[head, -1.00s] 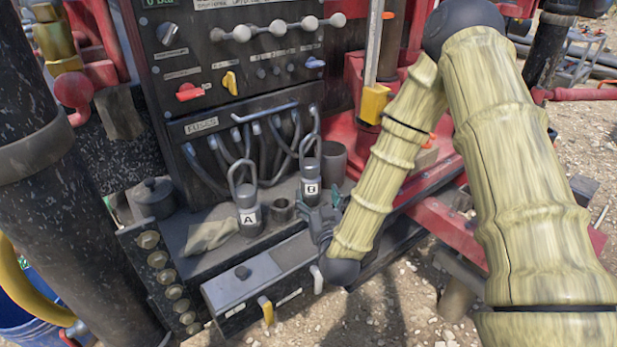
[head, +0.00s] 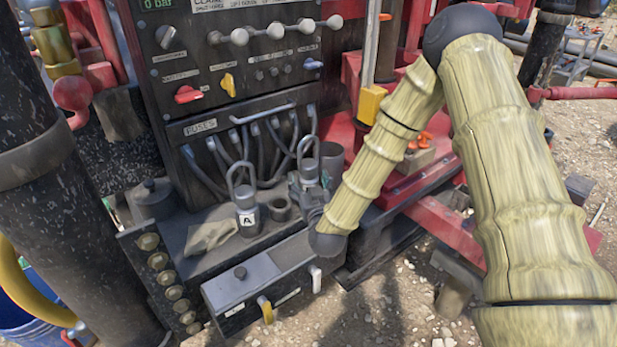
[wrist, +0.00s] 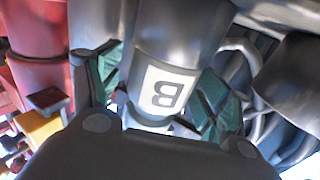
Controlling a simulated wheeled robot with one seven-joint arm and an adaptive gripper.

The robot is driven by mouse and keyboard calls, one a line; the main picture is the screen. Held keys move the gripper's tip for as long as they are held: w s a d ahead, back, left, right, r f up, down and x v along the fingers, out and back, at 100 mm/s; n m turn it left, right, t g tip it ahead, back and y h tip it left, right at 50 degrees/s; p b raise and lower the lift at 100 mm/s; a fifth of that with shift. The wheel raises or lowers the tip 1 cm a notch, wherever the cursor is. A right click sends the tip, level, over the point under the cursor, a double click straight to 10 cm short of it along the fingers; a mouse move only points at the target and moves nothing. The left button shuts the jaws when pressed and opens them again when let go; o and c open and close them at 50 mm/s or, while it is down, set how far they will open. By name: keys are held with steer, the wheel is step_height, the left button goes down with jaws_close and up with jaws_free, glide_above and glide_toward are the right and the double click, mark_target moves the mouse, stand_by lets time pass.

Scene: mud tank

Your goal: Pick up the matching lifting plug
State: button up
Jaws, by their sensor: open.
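Lifting plug B (head: 309,170), a grey metal cylinder with a bail loop on top and a white label, stands on the shelf. Its label, upside down, fills the middle of the wrist view (wrist: 168,90). Lifting plug A (head: 247,213), similar in form, stands upright to its left. My gripper (head: 311,190) is at plug B, partly covering its lower body in the head view. In the wrist view my gripper (wrist: 160,87) is open, with a green-padded finger on each side of plug B. Whether the pads touch it, I cannot tell.
An empty-looking short cup (head: 279,208) stands between the plugs, and a taller grey cup (head: 332,160) is behind B. A cloth (head: 210,236) and a lidded pot (head: 153,200) lie left. Hoses (head: 262,145) hang behind; a drawer box (head: 245,285) is in front.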

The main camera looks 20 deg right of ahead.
steer(key=shift+c, duration=0.4)
jaws_close()
steer(key=shift+r, duration=0.1)
steer(key=shift+r, duration=0.1)
